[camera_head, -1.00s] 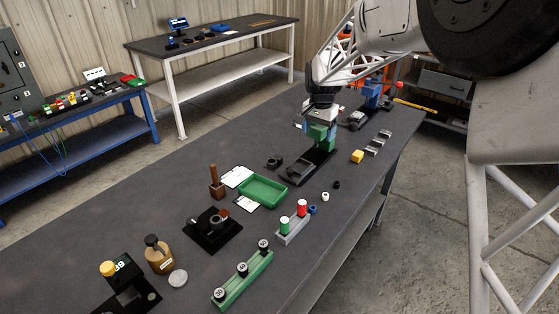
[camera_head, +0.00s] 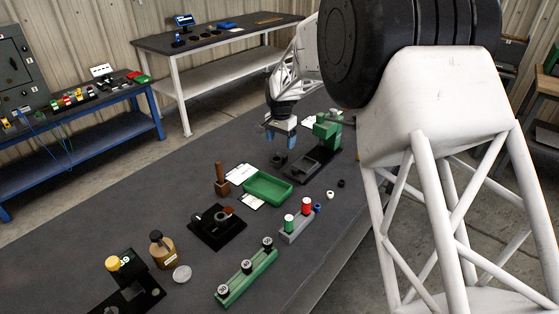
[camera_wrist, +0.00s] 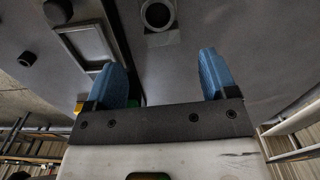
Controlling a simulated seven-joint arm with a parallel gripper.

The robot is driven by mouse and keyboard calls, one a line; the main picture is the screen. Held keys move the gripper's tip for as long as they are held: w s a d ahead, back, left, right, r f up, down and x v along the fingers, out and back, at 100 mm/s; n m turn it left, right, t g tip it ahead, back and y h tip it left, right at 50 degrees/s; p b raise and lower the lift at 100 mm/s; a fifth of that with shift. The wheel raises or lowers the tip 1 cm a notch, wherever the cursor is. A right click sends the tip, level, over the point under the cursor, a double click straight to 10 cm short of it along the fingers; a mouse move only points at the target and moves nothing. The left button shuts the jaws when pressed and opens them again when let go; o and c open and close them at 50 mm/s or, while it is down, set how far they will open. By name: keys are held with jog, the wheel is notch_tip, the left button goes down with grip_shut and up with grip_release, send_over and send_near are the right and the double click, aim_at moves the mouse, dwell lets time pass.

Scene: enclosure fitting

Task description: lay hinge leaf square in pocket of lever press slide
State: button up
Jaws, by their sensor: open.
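The lever press (camera_head: 328,130) is green and stands on a long black base in the head view. The black slide (camera_head: 306,167) lies at the near left end of that base, with a rectangular recess. A pale-framed rectangular recess (camera_wrist: 88,42), which looks like the slide's pocket, shows at the upper left of the wrist view. My gripper (camera_head: 282,138) has blue fingers, spread apart with nothing between them; they also show in the wrist view (camera_wrist: 160,75). It hangs above the table, left of the press. I cannot make out the hinge leaf.
A small black ring-topped block (camera_head: 280,159) stands beneath my gripper. A green tray (camera_head: 267,187) lies nearer, with white cards and a brown handled stamp (camera_head: 222,183) beside it. Red and green cylinders (camera_head: 306,206) stand in a grey holder. Bare table lies left of my gripper.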

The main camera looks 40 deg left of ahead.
aim_at(280, 156)
jog(key=shift+f, duration=1.25)
jog(key=shift+f, duration=0.15)
jog(key=shift+s+a+f, duration=0.1)
jog(key=shift+f, duration=2.35)
jog(key=shift+c, duration=0.4)
jog(key=c, duration=1)
jog(key=shift+c, duration=0.2)
jog(key=shift+r, duration=0.1)
jog(key=shift+r, duration=4.95)
